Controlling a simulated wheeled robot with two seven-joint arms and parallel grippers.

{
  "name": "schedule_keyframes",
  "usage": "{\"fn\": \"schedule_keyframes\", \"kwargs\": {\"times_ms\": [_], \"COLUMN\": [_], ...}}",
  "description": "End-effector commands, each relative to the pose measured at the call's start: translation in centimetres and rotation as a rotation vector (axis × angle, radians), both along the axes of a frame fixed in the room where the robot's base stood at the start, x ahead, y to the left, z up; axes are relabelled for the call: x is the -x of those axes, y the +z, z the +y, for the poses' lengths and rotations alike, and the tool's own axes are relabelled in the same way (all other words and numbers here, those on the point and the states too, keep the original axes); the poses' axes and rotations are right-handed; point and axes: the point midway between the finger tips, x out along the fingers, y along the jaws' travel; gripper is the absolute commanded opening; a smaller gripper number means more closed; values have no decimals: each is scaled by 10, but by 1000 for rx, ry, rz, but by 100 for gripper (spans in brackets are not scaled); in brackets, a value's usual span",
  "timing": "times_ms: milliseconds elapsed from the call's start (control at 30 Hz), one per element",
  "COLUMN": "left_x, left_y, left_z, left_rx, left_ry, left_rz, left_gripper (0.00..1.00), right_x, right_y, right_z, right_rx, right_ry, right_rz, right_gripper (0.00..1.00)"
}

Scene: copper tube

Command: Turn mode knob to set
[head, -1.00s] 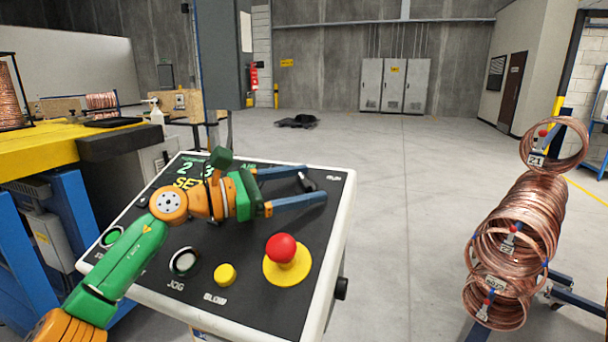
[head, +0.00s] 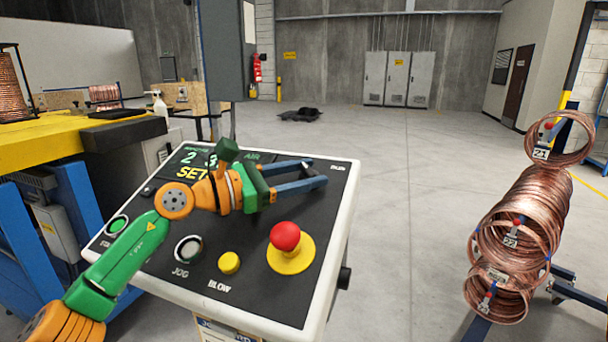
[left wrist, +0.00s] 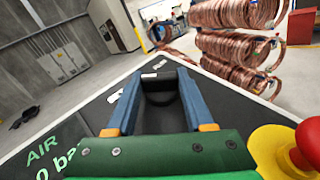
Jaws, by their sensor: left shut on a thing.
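The control panel (head: 210,262) has a black sloped face with a white rim. My left gripper (head: 316,172) reaches across its upper right part. Its two blue fingers are shut on the dark mode knob, which shows between them in the left wrist view (left wrist: 160,88). In the head view the fingers mostly hide the knob, and its pointer direction cannot be told. A small white label (head: 338,167) sits just beyond the fingertips; its text is too small to read surely. My right gripper is in neither view.
A red mushroom button (head: 285,236) on a yellow base, a yellow BLOW button (head: 229,263), and a JOG button (head: 188,249) lie below the gripper. A display reading SET (head: 192,173) is partly behind my arm. Copper coils (head: 520,235) stand at right; the floor between is clear.

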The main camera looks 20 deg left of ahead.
Motion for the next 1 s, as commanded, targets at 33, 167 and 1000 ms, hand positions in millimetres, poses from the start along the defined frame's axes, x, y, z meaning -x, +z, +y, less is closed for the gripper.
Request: {"fn": "schedule_keyframes", "kwargs": {"times_ms": [33,167,1000], "left_x": [0,0,51], "left_y": [1,1,-1], "left_z": [0,0,49], "left_rx": [2,1,1], "left_ry": [0,0,-1], "left_rz": [-1,0,0], "left_gripper": [60,82,82], "right_x": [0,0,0], "right_y": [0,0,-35], "right_z": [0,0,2], "right_rx": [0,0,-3], "right_ry": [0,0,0], "right_rz": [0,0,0], "right_gripper": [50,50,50]}}
